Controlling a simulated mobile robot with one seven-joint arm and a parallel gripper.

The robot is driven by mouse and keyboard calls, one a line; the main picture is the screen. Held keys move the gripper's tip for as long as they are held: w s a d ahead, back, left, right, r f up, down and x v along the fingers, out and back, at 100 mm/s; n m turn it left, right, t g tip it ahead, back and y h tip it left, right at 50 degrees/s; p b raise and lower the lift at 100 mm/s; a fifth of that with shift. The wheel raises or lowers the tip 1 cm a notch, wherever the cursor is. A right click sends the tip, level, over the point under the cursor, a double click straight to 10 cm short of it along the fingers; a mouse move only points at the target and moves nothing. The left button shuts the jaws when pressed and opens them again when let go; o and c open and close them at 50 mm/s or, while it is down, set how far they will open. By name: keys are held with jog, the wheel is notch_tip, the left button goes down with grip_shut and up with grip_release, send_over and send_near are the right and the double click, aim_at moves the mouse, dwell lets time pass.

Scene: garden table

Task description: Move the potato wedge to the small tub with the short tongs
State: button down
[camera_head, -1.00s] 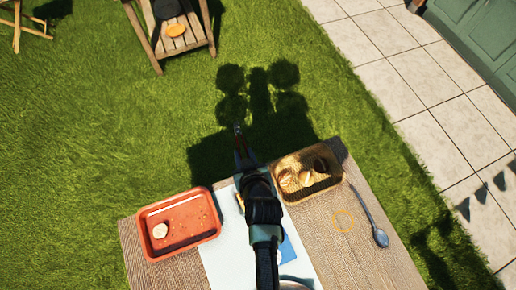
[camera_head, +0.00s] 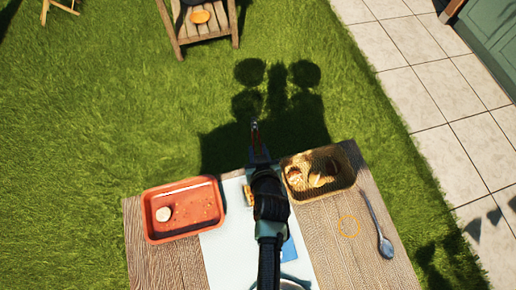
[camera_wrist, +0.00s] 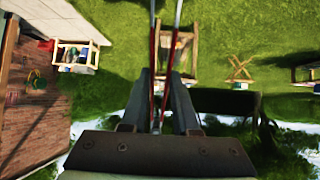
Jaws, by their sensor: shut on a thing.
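My gripper (camera_head: 261,160) is held over the far edge of the table. In the wrist view my gripper (camera_wrist: 160,105) is shut on slim red-and-metal tongs (camera_wrist: 154,62), which point away from it. A brown-gold container (camera_head: 318,192) on the right holds several pieces, partly in shadow. I cannot tell which piece is the potato wedge. I cannot tell which container is the small tub.
A white sheet (camera_head: 222,255) runs down the middle. My arm partly covers a yellow thing (camera_head: 247,195) and a blue thing (camera_head: 290,252).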

notch_tip(320, 180, down, 6)
jog(key=b, duration=0.4)
jog(key=shift+b, duration=0.3)
jog(key=c, duration=1)
grip_release()
jog(key=shift+f, duration=0.1)
notch_tip(320, 180, up, 10)
jog(key=p, duration=0.8)
jog(key=shift+f, duration=0.1)
